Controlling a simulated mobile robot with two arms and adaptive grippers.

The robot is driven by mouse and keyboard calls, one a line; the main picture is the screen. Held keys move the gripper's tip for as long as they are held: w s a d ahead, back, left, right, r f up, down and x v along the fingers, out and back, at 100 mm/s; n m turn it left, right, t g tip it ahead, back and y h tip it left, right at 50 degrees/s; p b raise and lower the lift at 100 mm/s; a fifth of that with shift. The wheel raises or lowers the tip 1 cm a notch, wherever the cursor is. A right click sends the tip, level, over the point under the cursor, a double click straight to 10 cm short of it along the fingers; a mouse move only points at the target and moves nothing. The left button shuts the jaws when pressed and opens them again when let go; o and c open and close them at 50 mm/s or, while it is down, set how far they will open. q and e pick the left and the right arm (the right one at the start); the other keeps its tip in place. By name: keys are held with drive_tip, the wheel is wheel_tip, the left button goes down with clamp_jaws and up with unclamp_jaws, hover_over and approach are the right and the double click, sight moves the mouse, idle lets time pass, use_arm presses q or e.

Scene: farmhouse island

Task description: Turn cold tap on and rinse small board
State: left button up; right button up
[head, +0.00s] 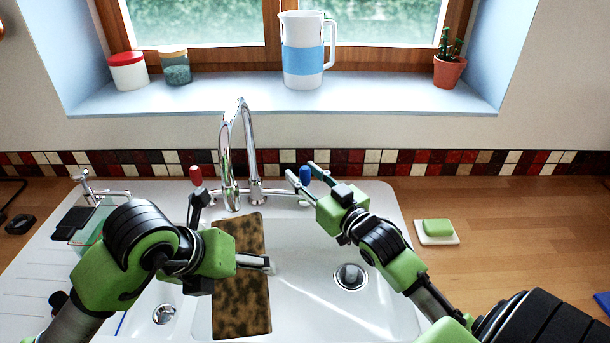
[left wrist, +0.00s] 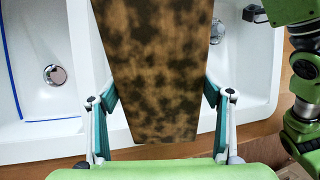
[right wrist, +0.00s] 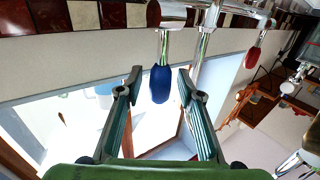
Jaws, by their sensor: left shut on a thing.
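The small board (head: 241,310), brown with dark blotches, is held over the sink (head: 390,290), across the divider between the basins. My left gripper (head: 240,262) is shut on it, with a finger at each side edge in the left wrist view, where the board (left wrist: 160,60) fills the middle. The chrome tap (head: 250,140) arches above the board's far end. Its blue-topped cold handle (head: 305,175) stands between the fingers of my open right gripper (head: 303,171). In the right wrist view the blue knob (right wrist: 160,84) has a gap to either finger. No water stream is visible.
The red-topped handle (head: 196,175) stands left of the spout. A green soap on a white dish (head: 438,239) lies right of the sink. A jug (head: 303,55), jars and a potted plant (head: 449,70) stand on the sill. The right-hand counter is mostly clear.

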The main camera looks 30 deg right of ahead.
clamp_jaws()
drive_tip(key=shift+s+a+n+t, duration=0.45)
drive_tip(key=shift+s+n+t, duration=0.25)
drive_tip(key=shift+t, duration=0.3)
unclamp_jaws()
